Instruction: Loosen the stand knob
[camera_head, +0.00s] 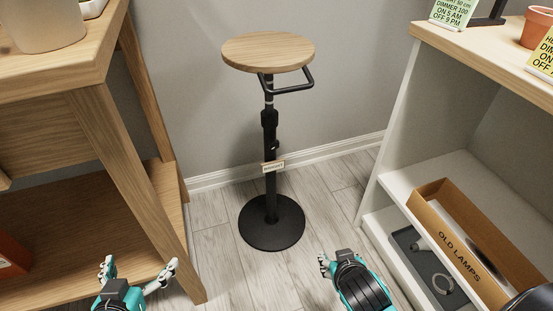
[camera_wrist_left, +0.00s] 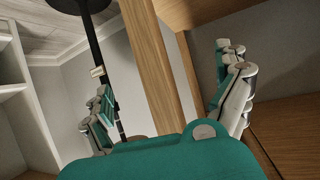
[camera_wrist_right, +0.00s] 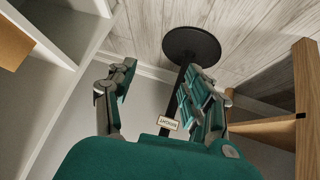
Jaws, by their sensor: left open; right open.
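The plant stand (camera_head: 270,130) stands upright on the floor in the head view, with a round wooden top (camera_head: 268,52), a black handle (camera_head: 295,86), a black pole and a round black base (camera_head: 272,223). A small dark knob (camera_head: 276,146) juts from the right of the pole, above a paper tag (camera_head: 273,166). My left gripper (camera_head: 140,268) is open and empty, low at left beside the wooden table. My right gripper (camera_head: 337,262) is open and low, right of the base and apart from the stand. The tag shows in the right wrist view (camera_wrist_right: 168,123); the knob is not clear there.
A wooden table (camera_head: 120,130) stands at left with a lower shelf. A white shelf unit (camera_head: 395,120) stands at right, holding a cardboard box marked OLD LAMPS (camera_head: 470,240) and a grey tray (camera_head: 405,238). Floor around the stand is clear; the wall is behind it.

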